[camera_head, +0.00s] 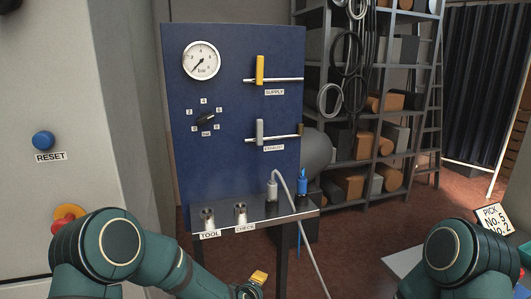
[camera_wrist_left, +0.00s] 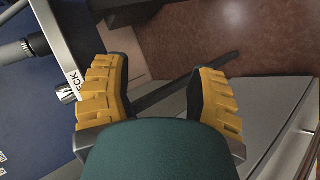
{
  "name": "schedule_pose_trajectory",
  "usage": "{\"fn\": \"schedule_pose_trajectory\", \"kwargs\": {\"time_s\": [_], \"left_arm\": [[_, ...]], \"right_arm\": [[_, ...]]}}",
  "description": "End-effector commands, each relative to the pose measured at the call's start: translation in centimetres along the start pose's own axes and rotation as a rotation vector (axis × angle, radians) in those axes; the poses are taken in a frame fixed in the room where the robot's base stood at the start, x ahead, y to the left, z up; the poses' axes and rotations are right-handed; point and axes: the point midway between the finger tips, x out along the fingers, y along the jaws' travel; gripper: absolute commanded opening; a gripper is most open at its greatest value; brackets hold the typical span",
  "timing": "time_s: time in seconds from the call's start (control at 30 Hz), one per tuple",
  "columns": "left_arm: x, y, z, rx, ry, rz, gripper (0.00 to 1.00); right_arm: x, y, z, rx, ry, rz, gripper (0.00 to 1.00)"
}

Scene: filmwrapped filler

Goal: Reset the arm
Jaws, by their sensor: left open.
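My left arm (camera_head: 130,252) comes in at the lower left of the head view and reaches right, below the blue panel. My left gripper (camera_head: 258,277) shows only as a small yellow fingertip low in front of the bench. In the left wrist view my left gripper (camera_wrist_left: 163,75) has its two yellow fingers spread wide, with nothing seen between the tips but background. My right arm (camera_head: 465,258) is folded at the lower right; its gripper is out of view. A blue button (camera_head: 43,140) labelled RESET is on the grey cabinet at left, apart from both arms.
The blue panel (camera_head: 180,130) carries a gauge (camera_head: 201,60), a dial, a yellow supply lever (camera_head: 260,70) and a grey lever (camera_head: 259,132). A metal shelf (camera_head: 262,211) below holds sockets and hose plugs. A red-yellow knob (camera_head: 68,215) is below RESET. A sign (camera_head: 494,220) stands right.

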Motion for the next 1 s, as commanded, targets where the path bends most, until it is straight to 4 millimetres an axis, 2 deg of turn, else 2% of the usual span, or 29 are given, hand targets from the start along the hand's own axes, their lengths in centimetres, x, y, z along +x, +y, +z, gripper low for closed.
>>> {"fn": "schedule_pose_trajectory", "kwargs": {"time_s": [0.03,0.2,0.3,0.4,0.5,0.6,1.0], "left_arm": [[-0.8,-3.6,0.2,0.094,-0.047,-0.068,0.57],[-5.3,-14.3,2.0,0.415,-0.263,-0.249,0.57],[-8.8,-19.3,3.1,0.565,-0.404,-0.321,0.57],[-11.9,-22.9,4.1,0.674,-0.528,-0.362,0.57],[-14.2,-25.0,4.8,0.743,-0.616,-0.38,0.57],[-15.4,-26.1,5.2,0.778,-0.663,-0.387,0.57],[-15.7,-26.3,5.3,0.787,-0.674,-0.387,0.57]], "right_arm": [[0.0,0.0,0.0,0.0,0.0,0.0,0.47],[0.0,0.0,0.0,0.0,0.0,0.0,0.47],[0.0,0.0,0.0,0.0,0.0,0.0,0.47],[0.0,0.0,0.0,0.0,0.0,0.0,0.47],[0.0,0.0,0.0,0.0,0.0,0.0,0.47],[0.0,0.0,0.0,0.0,0.0,0.0,0.47],[0.0,0.0,0.0,0.0,0.0,0.0,0.47]]}}
